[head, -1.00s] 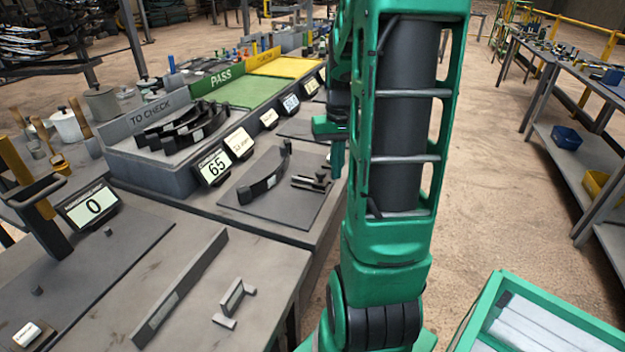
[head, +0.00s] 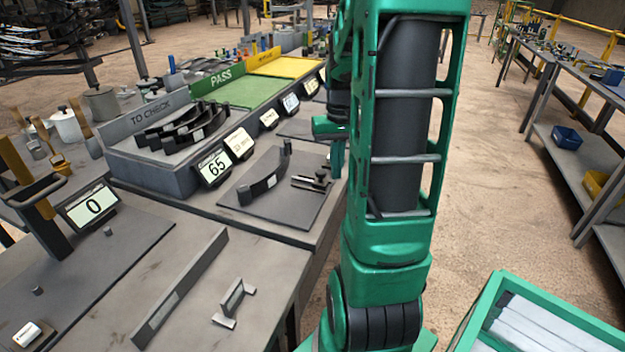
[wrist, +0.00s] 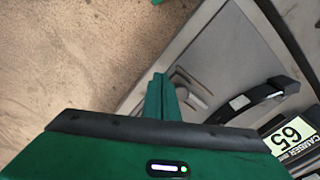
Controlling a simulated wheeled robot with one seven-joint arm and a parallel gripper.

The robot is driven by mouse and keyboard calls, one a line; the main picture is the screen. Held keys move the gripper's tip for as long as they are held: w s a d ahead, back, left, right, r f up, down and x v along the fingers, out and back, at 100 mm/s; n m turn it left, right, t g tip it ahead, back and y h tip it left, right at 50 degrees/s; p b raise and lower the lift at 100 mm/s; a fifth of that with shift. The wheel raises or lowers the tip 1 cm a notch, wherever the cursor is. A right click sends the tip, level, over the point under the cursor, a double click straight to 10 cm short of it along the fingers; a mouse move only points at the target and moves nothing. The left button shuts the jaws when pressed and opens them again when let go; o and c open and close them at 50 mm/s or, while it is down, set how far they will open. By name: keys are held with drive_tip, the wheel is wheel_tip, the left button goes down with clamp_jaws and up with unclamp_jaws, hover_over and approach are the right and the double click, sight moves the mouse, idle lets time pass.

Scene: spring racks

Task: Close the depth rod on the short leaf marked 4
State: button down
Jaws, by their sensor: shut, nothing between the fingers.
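A short dark curved leaf (head: 263,184) lies on the grey plate (head: 290,215) beside the camber display reading 65 (head: 216,168). I cannot read a 4 on it. It also shows in the wrist view (wrist: 262,97) with a pale label. A small dark slide-like tool (head: 312,183), which may be the depth rod, lies on the plate to the leaf's right; the wrist view shows part of it (wrist: 195,90) behind my fingers. My gripper (head: 338,160) is shut and empty, fingers pointing down near the plate's right edge. Its closed green fingers show in the wrist view (wrist: 160,95).
A grey TO CHECK tray (head: 165,165) holds several dark leaves, with green PASS and yellow trays behind. A second display reads 0 (head: 92,206). A long bar (head: 180,290) and a small bracket (head: 234,300) are on the near bench.

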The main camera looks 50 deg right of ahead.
sight(320, 171)
drive_tip(key=shift+f, duration=0.1)
idle(0.6)
drive_tip(key=shift+f, duration=0.9)
drive_tip(key=shift+w+a, duration=0.3)
drive_tip(key=shift+w, duration=0.5)
drive_tip(key=shift+w+a, duration=0.15)
drive_tip(key=shift+w, duration=0.15)
drive_tip(key=shift+w+a, duration=0.25)
drive_tip(key=shift+w, duration=0.35)
drive_tip(key=shift+w+a, duration=0.2)
drive_tip(key=shift+w, duration=0.4)
idle(0.4)
drive_tip(key=shift+s, duration=0.1)
idle(0.4)
drive_tip(key=shift+r, duration=0.15)
drive_tip(key=shift+s+r, duration=0.15)
drive_tip(key=shift+r, duration=3.2)
